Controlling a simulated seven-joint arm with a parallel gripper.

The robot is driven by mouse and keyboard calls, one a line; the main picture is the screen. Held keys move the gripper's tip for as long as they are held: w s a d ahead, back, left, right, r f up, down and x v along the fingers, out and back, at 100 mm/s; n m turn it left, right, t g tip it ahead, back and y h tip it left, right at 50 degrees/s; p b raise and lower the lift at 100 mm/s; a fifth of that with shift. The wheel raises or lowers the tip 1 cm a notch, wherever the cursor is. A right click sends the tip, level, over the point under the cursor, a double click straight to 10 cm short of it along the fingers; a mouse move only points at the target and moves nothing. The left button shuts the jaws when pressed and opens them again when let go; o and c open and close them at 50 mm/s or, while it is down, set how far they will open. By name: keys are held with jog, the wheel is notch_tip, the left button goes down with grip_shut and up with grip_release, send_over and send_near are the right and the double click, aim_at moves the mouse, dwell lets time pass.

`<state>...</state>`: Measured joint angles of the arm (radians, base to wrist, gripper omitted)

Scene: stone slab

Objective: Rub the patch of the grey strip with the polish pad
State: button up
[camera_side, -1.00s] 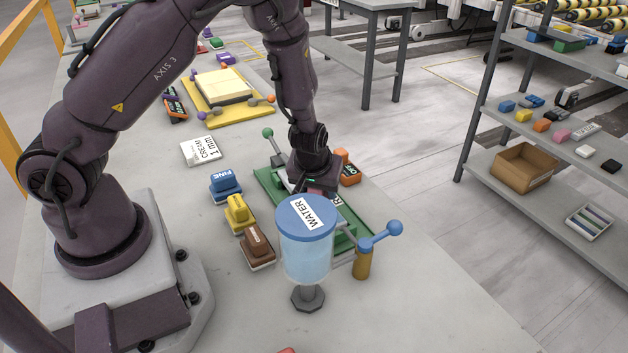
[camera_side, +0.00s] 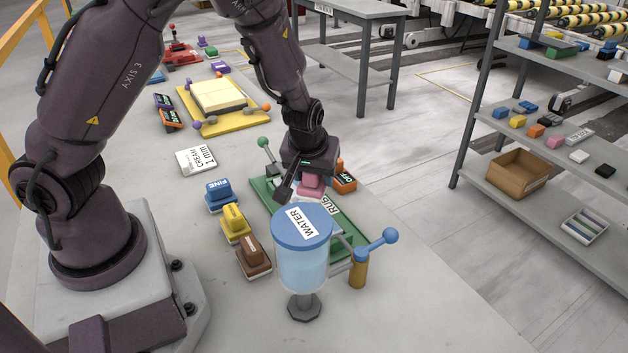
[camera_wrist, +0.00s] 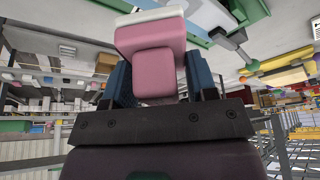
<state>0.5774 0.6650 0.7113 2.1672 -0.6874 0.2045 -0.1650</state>
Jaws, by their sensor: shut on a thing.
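My gripper (camera_side: 308,182) is shut on a pink pad (camera_side: 313,187), which hangs over the green holder. In the wrist view the pink pad (camera_wrist: 152,62) sits between the two blue-grey fingers, with a white edge at its far side. The green holder (camera_side: 262,187) lies on the slab. A white label reading RUB (camera_side: 330,204) shows on it, just right of and below the pad. The grey strip and its patch are not clear, being largely hidden by the gripper and the water tank. I cannot tell whether the pad touches anything below.
A blue-lidded WATER tank (camera_side: 303,262) stands in front of the holder, beside a blue-knobbed lever (camera_side: 388,236). Blue FINE (camera_side: 219,193), yellow (camera_side: 236,224) and brown (camera_side: 252,258) pads stand left. A CREAM card (camera_side: 196,160) lies behind them. An orange block (camera_side: 344,178) sits behind right.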

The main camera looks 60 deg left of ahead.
jog(key=shift+r, duration=0.15)
jog(key=shift+r, duration=1.45)
jog(key=shift+a, duration=0.1)
